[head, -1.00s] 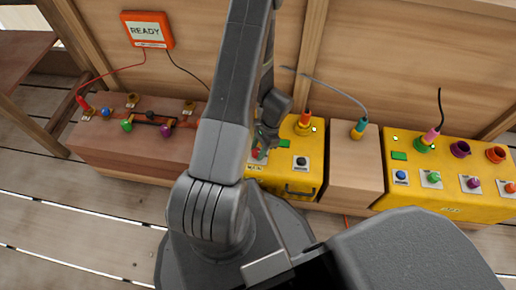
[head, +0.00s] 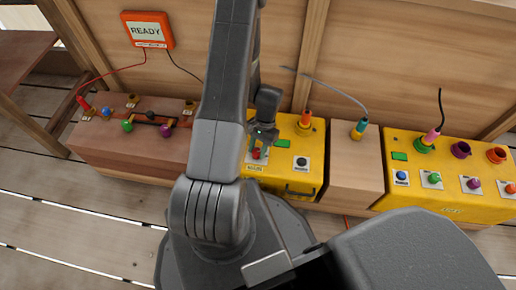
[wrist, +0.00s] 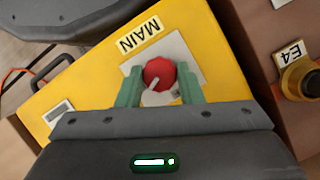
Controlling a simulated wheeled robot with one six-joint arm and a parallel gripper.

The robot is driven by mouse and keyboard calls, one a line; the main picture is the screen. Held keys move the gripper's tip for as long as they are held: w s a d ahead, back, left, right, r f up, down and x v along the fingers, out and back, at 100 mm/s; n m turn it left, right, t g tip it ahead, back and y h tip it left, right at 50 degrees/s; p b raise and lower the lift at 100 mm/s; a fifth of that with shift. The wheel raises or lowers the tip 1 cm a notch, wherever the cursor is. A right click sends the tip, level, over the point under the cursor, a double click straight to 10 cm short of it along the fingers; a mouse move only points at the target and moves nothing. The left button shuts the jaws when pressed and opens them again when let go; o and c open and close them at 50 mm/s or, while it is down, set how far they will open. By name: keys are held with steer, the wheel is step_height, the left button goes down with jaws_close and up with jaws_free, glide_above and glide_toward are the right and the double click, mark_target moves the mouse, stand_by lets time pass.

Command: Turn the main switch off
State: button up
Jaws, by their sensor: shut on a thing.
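The main switch (wrist: 159,71) is a round red knob with a pale pointer mark. It sits on a white plate beside the "MAIN" label (wrist: 140,34) on a yellow box. In the wrist view its mark points toward the lower left. My gripper (wrist: 159,82) has its two green fingers on either side of the knob, shut on it. In the head view my gripper (head: 262,139) reaches down onto the red switch (head: 256,154) at the left of the yellow box (head: 285,180). The fingers partly hide the knob there.
A black knob (head: 301,163) and an orange-tipped plug (head: 306,117) are on the same box. A wooden block (head: 355,165) and another yellow box (head: 450,200) stand to the right. A brown bench (head: 110,155) is at left, below an orange "READY" sign (head: 148,31).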

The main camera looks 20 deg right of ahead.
steer(key=n+g+h, duration=0.1)
steer(key=n, duration=0.3)
steer(key=shift+a, duration=0.1)
steer(key=n+h, duration=0.1)
steer(key=n, duration=0.2)
steer(key=shift+w+n+g+b, duration=0.1)
steer(key=shift+n+g+b, duration=0.2)
steer(key=shift+b, duration=0.1)
steer(key=n+h+b, duration=0.1)
steer(key=n, duration=0.2)
steer(key=shift+a+f+h, duration=0.1)
steer(key=shift+a+h, duration=0.05)
steer(key=shift+h, duration=0.25)
steer(key=shift+n+h+b, duration=0.4)
steer(key=shift+n+b, duration=0.25)
steer(key=shift+n, duration=0.55)
steer(key=o, duration=1)
steer(key=shift+c, duration=0.2)
steer(key=shift+r, duration=0.2)
